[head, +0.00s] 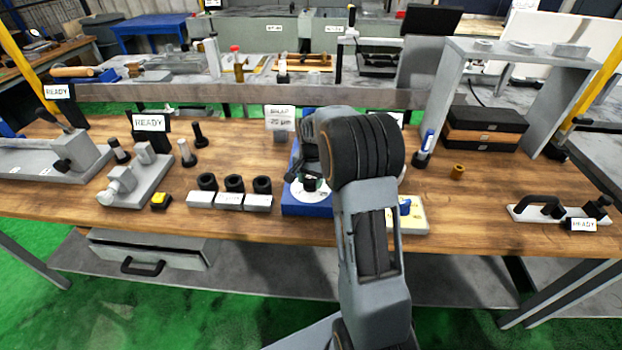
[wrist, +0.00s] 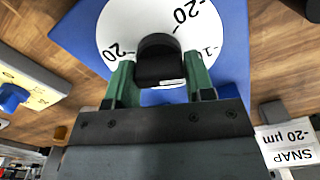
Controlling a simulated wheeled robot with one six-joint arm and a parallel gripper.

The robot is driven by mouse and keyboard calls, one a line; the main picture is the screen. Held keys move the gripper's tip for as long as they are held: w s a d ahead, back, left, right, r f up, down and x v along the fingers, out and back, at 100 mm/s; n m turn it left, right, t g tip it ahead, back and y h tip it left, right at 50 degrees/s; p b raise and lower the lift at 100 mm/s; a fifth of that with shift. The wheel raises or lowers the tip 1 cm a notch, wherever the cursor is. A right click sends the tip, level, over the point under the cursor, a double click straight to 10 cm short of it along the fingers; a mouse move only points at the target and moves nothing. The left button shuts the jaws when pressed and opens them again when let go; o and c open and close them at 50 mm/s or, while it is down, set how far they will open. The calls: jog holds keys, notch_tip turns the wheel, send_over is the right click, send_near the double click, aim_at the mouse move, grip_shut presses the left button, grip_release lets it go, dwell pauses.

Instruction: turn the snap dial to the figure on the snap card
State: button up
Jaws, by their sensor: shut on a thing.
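The snap dial has a round white face (wrist: 120,22) on a blue base (wrist: 75,35), with a black knob (wrist: 160,58) in its middle. My gripper (wrist: 160,75) is shut on the knob, one green finger on each side. Figures show around the face: "-20" at the top right, "20" at the lower left, and a partly cut "-1" at the right. I cannot tell which figure the knob points to. In the head view the dial's blue base (head: 302,209) is partly behind my arm. The snap card (head: 280,118) reads "-20 µm"; it shows upside down in the wrist view (wrist: 288,145).
Several grey blocks with black rings (head: 230,200) stand left of the dial. A pale box with a blue part (head: 415,220) stands close on its right, partly behind my arm. A yellow button (head: 160,200) and a brass piece (head: 457,172) are farther off on the wooden bench.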

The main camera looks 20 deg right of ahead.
aim_at(310, 177)
jog(key=n, duration=0.5)
jog(key=shift+w+r+n, duration=0.1)
jog(key=shift+w+n, duration=0.05)
jog(key=shift+n, duration=0.15)
jog(key=shift+a+n, duration=0.15)
jog(key=shift+n, duration=1.95)
jog(key=o, duration=0.9)
notch_tip(310, 177, up, 14)
jog(key=shift+p, duration=0.35)
